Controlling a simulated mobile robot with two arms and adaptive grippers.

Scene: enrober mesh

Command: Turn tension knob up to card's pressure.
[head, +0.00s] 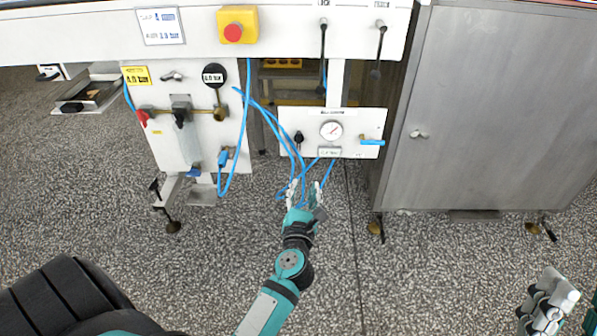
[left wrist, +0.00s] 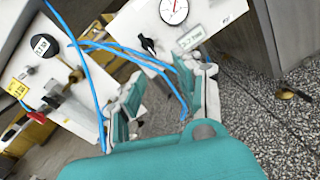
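A white panel (head: 290,117) under the machine carries a round gauge (head: 331,130), a small black knob (head: 299,137) left of it and a green-edged card (head: 329,152) below it. The card's writing is too small to read surely. The left wrist view also shows the gauge (left wrist: 174,9), the black knob (left wrist: 148,46) and the card (left wrist: 190,38). My left gripper (head: 305,195) is below the panel, apart from the knob. Its fingers are spread and empty in the left wrist view (left wrist: 163,98). My right gripper (head: 548,302) is at the lower right, far from the panel; its opening is unclear.
Blue hoses (head: 247,125) hang around the panel and close to my left fingers. A second panel (head: 190,150) with a red-handled valve (head: 143,117) stands left. A grey cabinet (head: 480,110) stands right. A red stop button (head: 233,32) is above. The speckled floor is open in front.

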